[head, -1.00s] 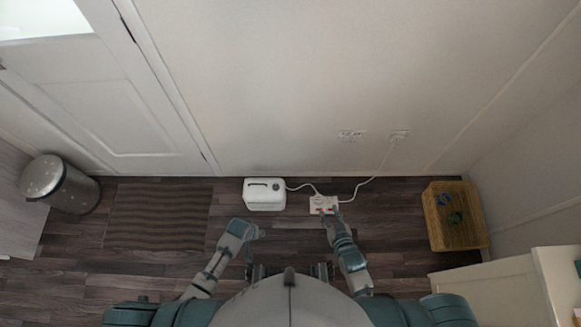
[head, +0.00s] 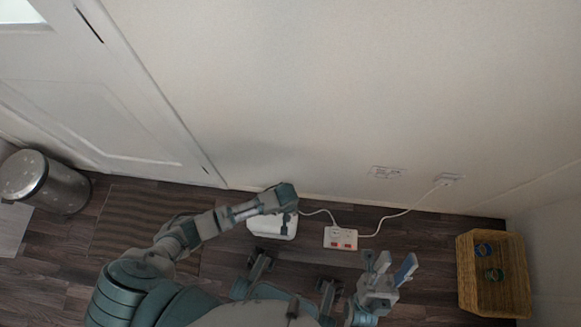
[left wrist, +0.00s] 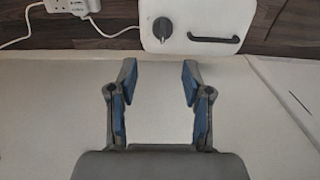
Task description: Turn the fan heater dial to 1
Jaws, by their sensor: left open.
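The white fan heater (head: 266,230) stands on the floor by the wall, partly hidden by my left arm in the head view. In the left wrist view the heater's white top (left wrist: 205,38) is at the upper right, with a dark round dial (left wrist: 162,27) and a black handle bar. The dial's markings are too small to read. My left gripper (left wrist: 160,74) is open and empty, its blue-padded fingers apart and the dial in line with the gap beyond them, not touched. My right gripper (head: 393,266) is open and empty, below and right of the power strip.
A white power strip (head: 341,239) with red switches lies right of the heater, its cable running to a wall socket (head: 448,179). A wicker basket (head: 466,275) stands at the right, a metal bin (head: 66,190) at the left.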

